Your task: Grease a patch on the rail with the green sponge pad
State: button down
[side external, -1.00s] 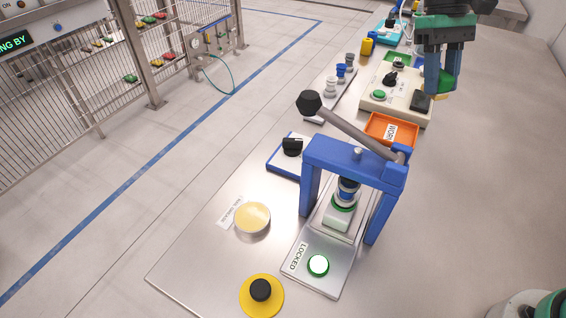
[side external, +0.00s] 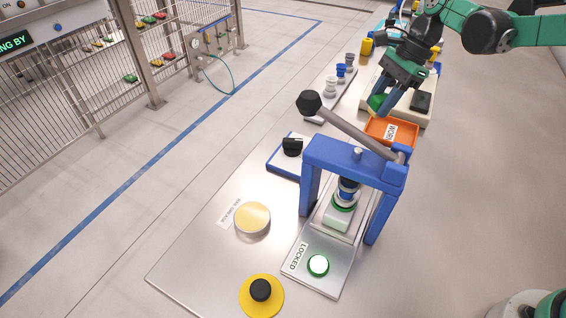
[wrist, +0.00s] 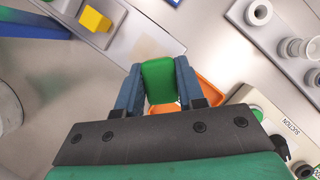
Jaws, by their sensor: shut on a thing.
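My gripper (side external: 382,100) is shut on the green sponge pad (side external: 377,101) and holds it above the bench close to the orange tray (side external: 406,143). The pad has a yellowish lower edge in the side view. In the wrist view, the green pad (wrist: 159,82) sits between the two blue-grey fingers. A round tin of pale yellow grease (side external: 252,217) stands at the bench's left edge, beside a grease label (side external: 230,213). In the wrist view, a grey strip (wrist: 120,40) carries a yellow block (wrist: 95,19); I cannot tell whether it is the rail.
A blue press frame (side external: 353,160) with a long black-knobbed lever stands between the tin and my gripper. A blue-edged plate with a black knob (side external: 292,146), a yellow-based black button (side external: 260,291) and a cream suction box (wrist: 262,125) are nearby.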

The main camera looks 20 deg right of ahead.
aim_at(373, 146)
jog(key=shift+f, duration=3.7)
jog(key=shift+s+a+f, duration=0.15)
jog(key=shift+a+f, duration=0.1)
jog(key=shift+s+a, duration=2.1)
jog(key=shift+w+d, duration=2.3)
jog(key=shift+d, duration=0.15)
jog(key=shift+s+a, duration=0.1)
jog(key=shift+s, duration=0.5)
jog(key=shift+s+a, duration=1.9)
jog(key=shift+s, duration=0.05)
jog(key=shift+w+d, duration=2.15)
jog(key=shift+w+d+r, duration=0.1)
jog(key=shift+r, duration=3.85)
